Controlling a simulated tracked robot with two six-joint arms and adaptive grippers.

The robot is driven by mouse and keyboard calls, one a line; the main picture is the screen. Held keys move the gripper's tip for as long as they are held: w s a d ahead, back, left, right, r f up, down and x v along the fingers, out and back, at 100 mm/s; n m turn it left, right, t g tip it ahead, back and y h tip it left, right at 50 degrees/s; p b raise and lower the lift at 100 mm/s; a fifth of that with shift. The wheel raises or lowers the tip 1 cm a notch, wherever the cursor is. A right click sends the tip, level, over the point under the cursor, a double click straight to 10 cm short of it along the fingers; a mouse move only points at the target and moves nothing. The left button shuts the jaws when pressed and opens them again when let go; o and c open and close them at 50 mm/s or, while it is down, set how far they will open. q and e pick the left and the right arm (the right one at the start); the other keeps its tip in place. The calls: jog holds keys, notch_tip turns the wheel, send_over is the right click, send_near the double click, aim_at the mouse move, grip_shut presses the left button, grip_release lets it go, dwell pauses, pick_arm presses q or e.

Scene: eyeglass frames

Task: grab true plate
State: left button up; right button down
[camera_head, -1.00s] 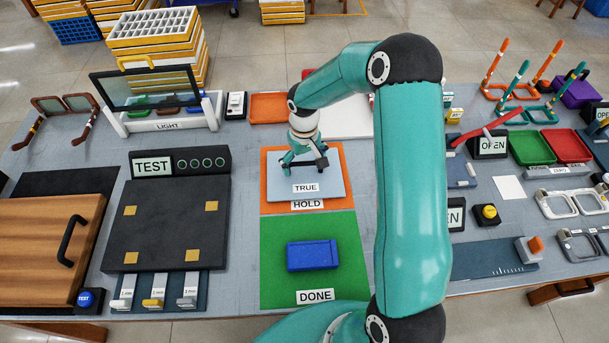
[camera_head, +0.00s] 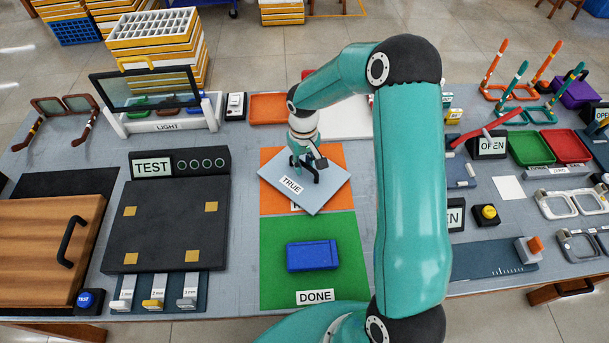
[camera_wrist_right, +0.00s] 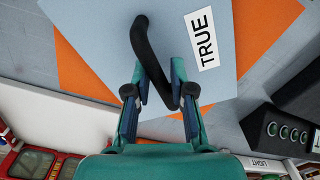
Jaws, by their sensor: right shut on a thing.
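The true plate (camera_head: 322,193) is a flat light blue-grey plate with a white TRUE label and a black handle. In the head view it is turned askew over the orange HOLD mat (camera_head: 272,206) and partly covers the HOLD label. My right gripper (camera_head: 306,172) is shut on the plate's black handle. In the right wrist view the fingers (camera_wrist_right: 160,95) close around the dark curved handle (camera_wrist_right: 148,60), and the plate (camera_wrist_right: 95,20) lies beyond it with orange showing past its edges. I cannot tell its exact height above the mat. My left gripper is not in view.
A green DONE mat (camera_head: 348,240) with a blue case (camera_head: 312,256) lies in front of the orange mat. The black TEST device (camera_head: 168,225) stands to the left. A lit-panel stand labelled LIGHT (camera_head: 168,125) is behind it. My right arm hides part of the table's right middle.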

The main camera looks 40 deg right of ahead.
jog(key=shift+d+r, duration=0.1)
jog(key=shift+r, duration=0.3)
jog(key=shift+r+p, duration=1.1)
jog(key=shift+r, duration=0.6)
